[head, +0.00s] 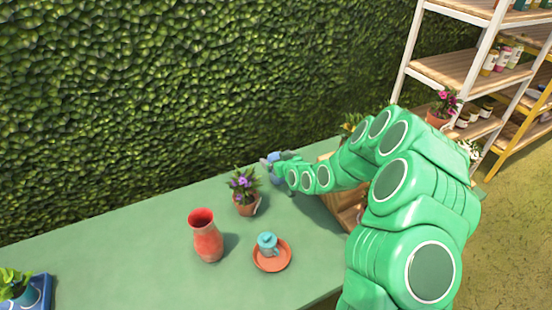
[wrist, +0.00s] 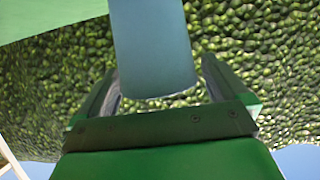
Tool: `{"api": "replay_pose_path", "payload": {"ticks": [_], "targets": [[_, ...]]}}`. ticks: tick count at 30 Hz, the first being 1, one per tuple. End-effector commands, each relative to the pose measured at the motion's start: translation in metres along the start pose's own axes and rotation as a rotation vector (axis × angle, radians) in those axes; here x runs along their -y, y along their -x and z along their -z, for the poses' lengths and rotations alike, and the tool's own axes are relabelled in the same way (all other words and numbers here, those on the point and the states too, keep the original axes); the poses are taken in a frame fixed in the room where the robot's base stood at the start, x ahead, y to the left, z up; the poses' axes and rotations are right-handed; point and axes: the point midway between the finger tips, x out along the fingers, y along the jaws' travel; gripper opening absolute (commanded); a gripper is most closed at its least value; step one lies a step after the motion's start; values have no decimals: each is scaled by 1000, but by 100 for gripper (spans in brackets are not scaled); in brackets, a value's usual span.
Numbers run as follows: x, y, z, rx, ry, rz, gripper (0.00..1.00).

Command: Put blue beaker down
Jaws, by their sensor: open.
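The blue beaker (wrist: 152,50) shows in the wrist view as a smooth grey-blue cylinder between the two fingers of my gripper (wrist: 160,75). The fingers are open, with a visible gap on each side of it. In the head view my gripper (head: 277,158) is at the back edge of the green table (head: 130,245), near the hedge. A small bluish shape shows there, but the beaker's outline is too small and too covered to make out. I cannot tell what its base rests on.
A purple-flowered pot (head: 243,196) stands just front-left of my gripper. A wooden crate (head: 348,217) is partly behind my arm. The table's left middle is clear.

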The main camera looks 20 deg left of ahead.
Motion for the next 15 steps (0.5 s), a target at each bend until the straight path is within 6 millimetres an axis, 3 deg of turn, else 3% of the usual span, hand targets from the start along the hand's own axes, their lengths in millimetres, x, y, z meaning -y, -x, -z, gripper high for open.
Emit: {"api": "replay_pose_path", "payload": {"ticks": [15], "targets": [[-1, 64, 0, 0, -2, -2, 100]]}}
